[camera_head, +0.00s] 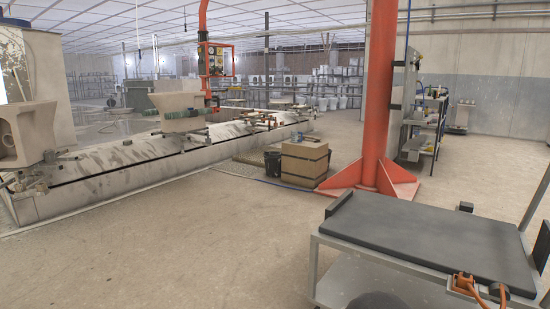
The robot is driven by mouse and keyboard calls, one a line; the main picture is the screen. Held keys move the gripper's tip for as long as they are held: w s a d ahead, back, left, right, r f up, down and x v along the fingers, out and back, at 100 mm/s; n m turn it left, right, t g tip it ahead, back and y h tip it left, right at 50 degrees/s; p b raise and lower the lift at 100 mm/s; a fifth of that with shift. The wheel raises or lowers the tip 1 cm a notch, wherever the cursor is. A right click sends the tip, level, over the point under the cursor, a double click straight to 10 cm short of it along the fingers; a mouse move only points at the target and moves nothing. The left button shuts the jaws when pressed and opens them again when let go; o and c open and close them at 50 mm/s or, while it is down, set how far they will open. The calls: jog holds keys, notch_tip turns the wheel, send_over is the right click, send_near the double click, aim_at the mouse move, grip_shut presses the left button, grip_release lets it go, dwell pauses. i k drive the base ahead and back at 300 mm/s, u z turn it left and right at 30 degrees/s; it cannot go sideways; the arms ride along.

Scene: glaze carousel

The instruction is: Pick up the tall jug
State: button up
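I cannot make out a tall jug in the head view. Small items stand on the dark shelf rack (428,122) at the right, too small to tell apart. A small blue item (310,137) sits on top of a brown cardboard box (304,161) on the floor. My gripper is not in view.
A wheeled cart with a dark grey top (425,232) stands close at the lower right, with an orange-handled tool (468,283) at its edge. A red post (379,100) with a wide foot stands behind it. A long bench (130,178) runs along the left. The floor between is clear.

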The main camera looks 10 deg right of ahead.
aim_at(294, 133)
jog(key=u, duration=0.05)
jog(key=i, duration=5.1)
jog(key=z, duration=1.7)
jog(key=i, duration=2.7)
jog(key=u, duration=1.05)
